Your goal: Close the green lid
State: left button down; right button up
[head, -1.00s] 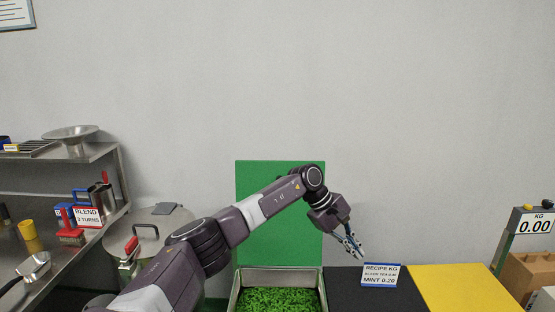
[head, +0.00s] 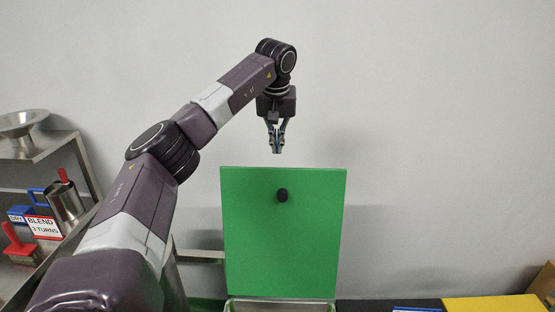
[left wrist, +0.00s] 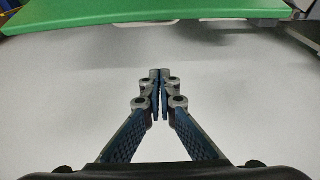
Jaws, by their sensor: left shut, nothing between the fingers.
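The green lid (head: 282,245) stands upright, open, at the back of a metal bin (head: 280,305) whose rim just shows at the bottom of the head view. A dark round knob (head: 282,195) sits on the lid's upper middle. My left gripper (head: 277,151) points down a little above the lid's top edge, with its fingers together and empty. In the left wrist view the closed fingertips (left wrist: 159,72) point toward the lid's green edge (left wrist: 150,14), with a gap between them. My right gripper is not in view.
At the left, a metal shelf (head: 45,147) holds a bowl (head: 22,122), a metal jug (head: 65,203) and a BLEND sign (head: 43,227). A black mat (head: 380,304) and a yellow mat (head: 490,303) lie at the lower right. The air right of the lid is clear.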

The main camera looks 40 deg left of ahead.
aim_at(278, 175)
pick_arm(q)
jog(key=s+d+p+x, duration=0.1)
jog(key=d+p+x, duration=0.15)
jog(key=x, duration=0.65)
jog(key=s, duration=0.1)
jog(key=p, duration=0.1)
jog(key=s+d+p, duration=0.1)
jog(key=shift+s+r, duration=0.3)
jog(key=shift+s, duration=0.05)
jog(key=shift+f, duration=0.2)
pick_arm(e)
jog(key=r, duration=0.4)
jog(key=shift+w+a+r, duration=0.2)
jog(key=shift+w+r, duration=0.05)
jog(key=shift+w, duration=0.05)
pick_arm(q)
jog(key=shift+w, duration=0.1)
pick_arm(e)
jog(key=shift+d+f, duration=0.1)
